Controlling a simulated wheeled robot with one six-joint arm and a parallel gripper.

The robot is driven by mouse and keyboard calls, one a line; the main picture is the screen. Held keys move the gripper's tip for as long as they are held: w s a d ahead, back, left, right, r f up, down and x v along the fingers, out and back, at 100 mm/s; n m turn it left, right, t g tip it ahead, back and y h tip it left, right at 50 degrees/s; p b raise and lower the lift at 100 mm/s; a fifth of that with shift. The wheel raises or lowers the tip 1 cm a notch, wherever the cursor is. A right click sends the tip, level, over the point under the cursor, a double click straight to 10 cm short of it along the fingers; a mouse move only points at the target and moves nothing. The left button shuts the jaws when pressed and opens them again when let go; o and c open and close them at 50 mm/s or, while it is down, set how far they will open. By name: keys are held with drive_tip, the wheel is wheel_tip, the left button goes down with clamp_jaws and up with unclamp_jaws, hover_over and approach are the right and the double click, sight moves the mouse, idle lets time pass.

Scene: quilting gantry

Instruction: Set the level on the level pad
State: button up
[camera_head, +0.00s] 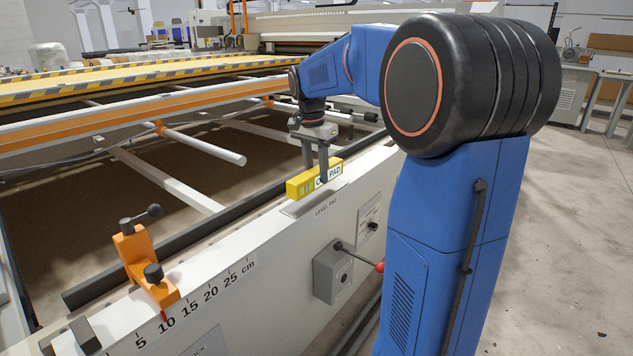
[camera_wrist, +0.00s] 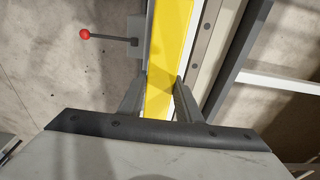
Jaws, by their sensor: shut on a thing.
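The level lies lengthwise along the rail, at or just above the level pad (camera_head: 300,208), a grey plate on the rail top beside the printed words "LEVEL PAD". I cannot tell whether the level touches the pad. In the wrist view the yellow level (camera_wrist: 168,60) runs up between the two fingers of my gripper (camera_wrist: 162,95) and hides what lies under it.
An orange clamp stop (camera_head: 140,262) with black knobs stands on the rail at front left, above a centimetre scale (camera_head: 205,300). A grey box (camera_head: 332,273) with a red-knobbed lever (camera_head: 362,256) sticks out of the rail's front face. White bars (camera_head: 205,146) lie behind.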

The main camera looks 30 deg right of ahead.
sight(317, 181)
drive_tip(key=shift+f, duration=1.6)
drive_tip(key=o, duration=1.3)
drive_tip(key=shift+f, duration=0.1)
drive_tip(key=shift+c, duration=0.2)
